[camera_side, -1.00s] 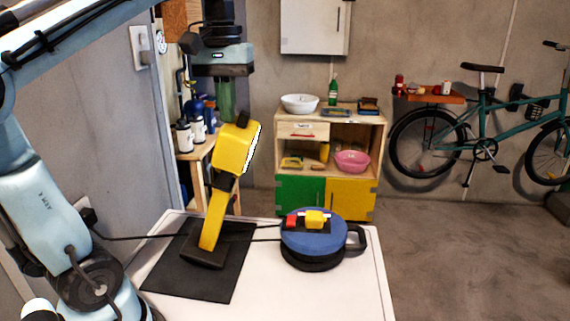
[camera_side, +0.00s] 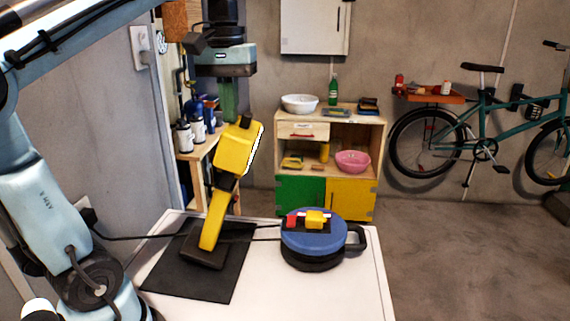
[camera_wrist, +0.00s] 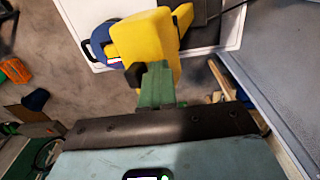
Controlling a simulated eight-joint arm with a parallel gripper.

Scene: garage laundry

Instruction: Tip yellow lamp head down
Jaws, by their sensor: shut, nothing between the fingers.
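The yellow lamp (camera_side: 213,218) stands on its dark base on a black mat (camera_side: 172,279) on the white table. Its yellow head (camera_side: 236,148) is at the top of the tilted arm, with its pale face towards the right and a black knob on top. In the wrist view the yellow head (camera_wrist: 146,45) fills the upper middle. My gripper (camera_side: 229,112) is shut and empty, pointing down right at the top of the head. In the wrist view the green fingers (camera_wrist: 156,85) are together beside the head and its black knob; I cannot tell whether they touch.
A blue round cable reel (camera_side: 316,242) with red and yellow parts sits right of the lamp on the white table (camera_side: 350,290). A dark cable runs across the mat. A wooden cabinet (camera_side: 372,140) and a bicycle stand behind.

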